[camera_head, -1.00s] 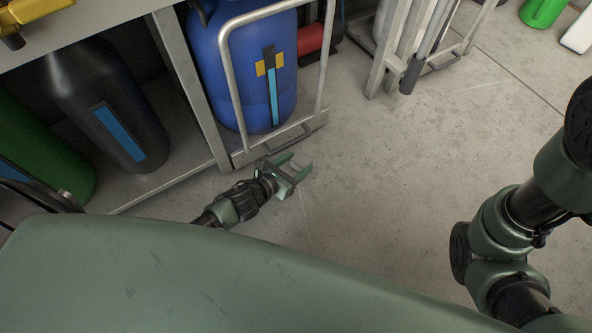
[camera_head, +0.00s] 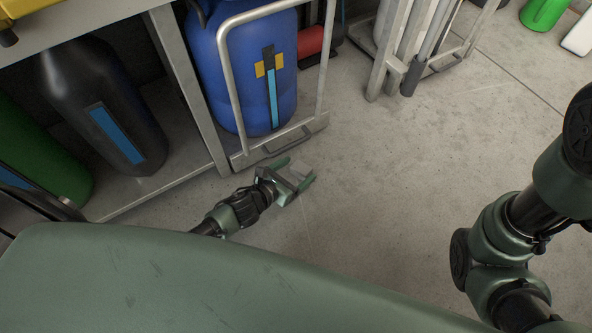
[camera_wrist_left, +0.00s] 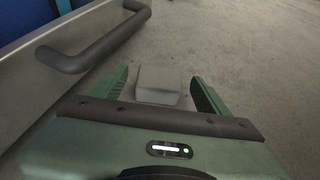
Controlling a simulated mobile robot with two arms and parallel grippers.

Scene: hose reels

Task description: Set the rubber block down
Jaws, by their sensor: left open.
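The rubber block (camera_wrist_left: 158,85) is a small pale grey block in the left wrist view. It sits on the concrete floor between the green fingers of my left gripper (camera_wrist_left: 160,88), with a gap to each finger. My left gripper (camera_head: 297,174) is open and low over the floor in the head view, just in front of the blue cylinder's cart. The block is small and hard to make out there. My right arm shows at the right edge of the head view, but its gripper is out of frame.
A metal cart (camera_head: 240,158) with a blue cylinder (camera_head: 243,80) stands close beyond my left gripper. Its dark handle (camera_wrist_left: 95,42) is near the left finger. A shelf unit with dark and green cylinders is at left. Floor (camera_head: 400,170) to the right is clear.

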